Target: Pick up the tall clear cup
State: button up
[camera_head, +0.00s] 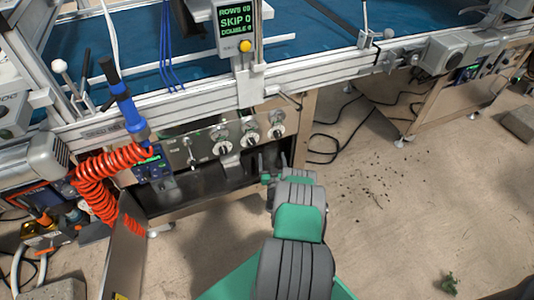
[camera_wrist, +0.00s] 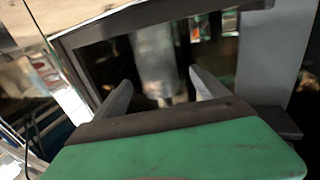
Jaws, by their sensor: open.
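In the wrist view a tall, pale, see-through cylinder (camera_wrist: 153,58), which looks like the clear cup, stands upright inside a dark recess. My gripper (camera_wrist: 160,84) is open in that view, one finger to each side of the cylinder's lower part. The picture is blurred, and I cannot tell how deep between the fingers it is or whether they touch it. In the head view my gripper (camera_head: 272,170) is at the right end of the dark shelf under the control panel. I cannot make out the cup there.
The control panel (camera_head: 225,140) with knobs sits just above the dark shelf (camera_head: 190,190). A coiled red hose (camera_head: 95,185) hangs at the left. A bright metal frame edge (camera_wrist: 62,75) borders the recess. Open floor (camera_head: 400,220) with scattered dark bits lies to the right.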

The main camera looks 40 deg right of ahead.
aim_at(271, 145)
jog(key=b+x, duration=0.2)
jog(key=x, duration=0.1)
jog(key=b+x, duration=0.1)
jog(key=x, duration=0.1)
jog(key=shift+d+f+b, duration=0.1)
jog(key=shift+f+b, duration=0.2)
jog(key=shift+f, duration=0.05)
jog(key=shift+w+d+r, duration=0.15)
jog(key=shift+d+r, duration=0.05)
jog(key=shift+c, duration=0.4)
jog(key=c, duration=1.5)
